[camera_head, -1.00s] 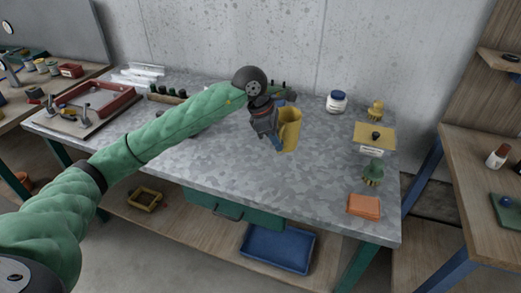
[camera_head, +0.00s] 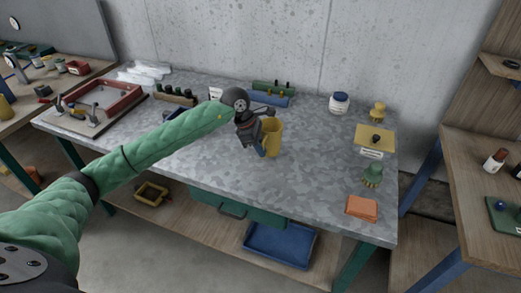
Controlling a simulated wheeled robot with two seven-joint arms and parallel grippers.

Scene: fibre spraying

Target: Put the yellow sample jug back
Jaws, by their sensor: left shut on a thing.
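The yellow sample jug (camera_head: 274,136) is upright at the middle of the grey mottled table (camera_head: 225,165). I cannot tell whether its base touches the tabletop or hangs just above it. My left gripper (camera_head: 262,146) is shut on the jug's left side, with the green arm reaching in from the left. The gripper hides part of that side of the jug. My right gripper is not in view.
Blue and green racks (camera_head: 272,92) stand behind the jug. A white jar (camera_head: 339,103), a yellow plate (camera_head: 374,139), a green brush (camera_head: 372,176) and an orange block (camera_head: 362,207) line the right side. The table's front middle is clear.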

